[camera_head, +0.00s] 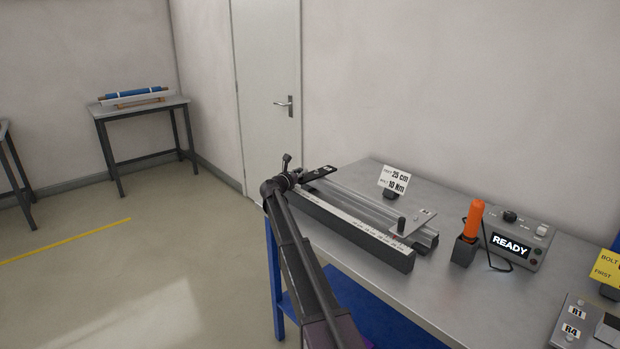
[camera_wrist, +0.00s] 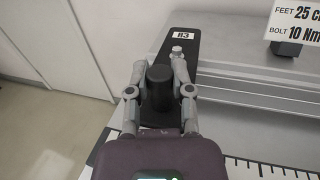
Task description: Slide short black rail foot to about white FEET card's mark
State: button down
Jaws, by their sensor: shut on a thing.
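My gripper (camera_wrist: 160,84) is shut on that knob, one finger on each side. In the head view the foot (camera_head: 319,173) lies across the far left end of the grey rail (camera_head: 362,205), with my gripper (camera_head: 287,180) at its left end. The white FEET card (camera_head: 394,180) stands behind the rail and reads 25 cm and 10 Nm. It also shows in the wrist view (camera_wrist: 296,20).
A white scale (camera_head: 350,222) runs along the rail's front bar. A grey plate with a dark knob (camera_head: 412,222) sits on the rail's near right end. An orange-handled tool (camera_head: 473,220) in a holder and a READY box (camera_head: 513,246) stand to the right on the bench.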

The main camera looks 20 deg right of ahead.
jog(key=shift+w, duration=0.35)
jog(key=shift+s, duration=0.1)
jog(key=shift+c, duration=2.4)
grip_release()
jog(key=shift+a, duration=0.1)
jog(key=v, duration=1.2)
